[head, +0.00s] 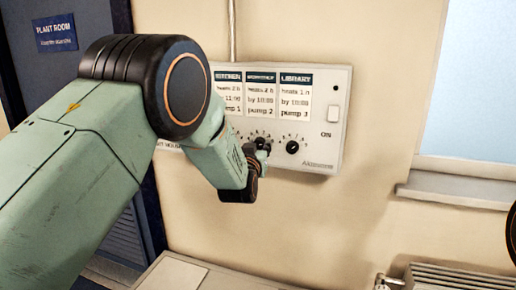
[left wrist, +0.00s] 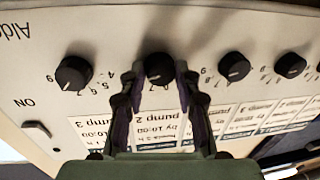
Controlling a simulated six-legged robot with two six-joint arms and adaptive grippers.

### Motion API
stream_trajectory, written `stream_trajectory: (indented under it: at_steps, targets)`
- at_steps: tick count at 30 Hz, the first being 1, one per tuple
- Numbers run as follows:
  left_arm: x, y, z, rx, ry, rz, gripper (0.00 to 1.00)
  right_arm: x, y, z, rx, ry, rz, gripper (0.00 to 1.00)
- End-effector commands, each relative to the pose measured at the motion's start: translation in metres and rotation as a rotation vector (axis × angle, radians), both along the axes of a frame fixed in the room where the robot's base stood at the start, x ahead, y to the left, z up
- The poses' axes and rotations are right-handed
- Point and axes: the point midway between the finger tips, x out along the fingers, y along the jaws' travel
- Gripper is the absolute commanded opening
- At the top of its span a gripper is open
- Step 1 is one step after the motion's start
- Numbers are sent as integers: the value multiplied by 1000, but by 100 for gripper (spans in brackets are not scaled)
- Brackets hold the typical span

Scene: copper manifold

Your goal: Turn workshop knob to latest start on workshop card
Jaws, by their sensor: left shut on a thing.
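The workshop knob (left wrist: 159,70) is black and round, with a pale pointer mark. In the head view my left gripper (head: 258,158) comes to the panel from the lower left and partly hides the knob. The exact scale number at its pointer is too small to read. My right gripper is not in view.
The library knob (head: 292,147) is close to the right of my gripper. The library card (head: 295,95) and an ON switch (head: 334,113) are on the panel too. A window sill (head: 455,190) and a radiator (head: 450,280) are at the right. Bare wall lies below the panel.

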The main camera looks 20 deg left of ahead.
Motion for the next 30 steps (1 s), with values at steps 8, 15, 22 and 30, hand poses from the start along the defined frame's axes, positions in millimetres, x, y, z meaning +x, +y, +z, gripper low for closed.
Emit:
stream_trajectory:
  at_steps: [8, 15, 22, 30]
  targets:
    - [0, 0, 1, -29, -1, 0, 1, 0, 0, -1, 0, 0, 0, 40]
    - [0, 0, 1, -161, 3, 0, 1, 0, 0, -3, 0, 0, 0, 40]
    - [0, 1, 2, -321, 8, 1, 1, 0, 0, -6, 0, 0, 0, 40]
    - [0, 1, 3, -462, 13, 1, 1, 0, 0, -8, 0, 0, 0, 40]
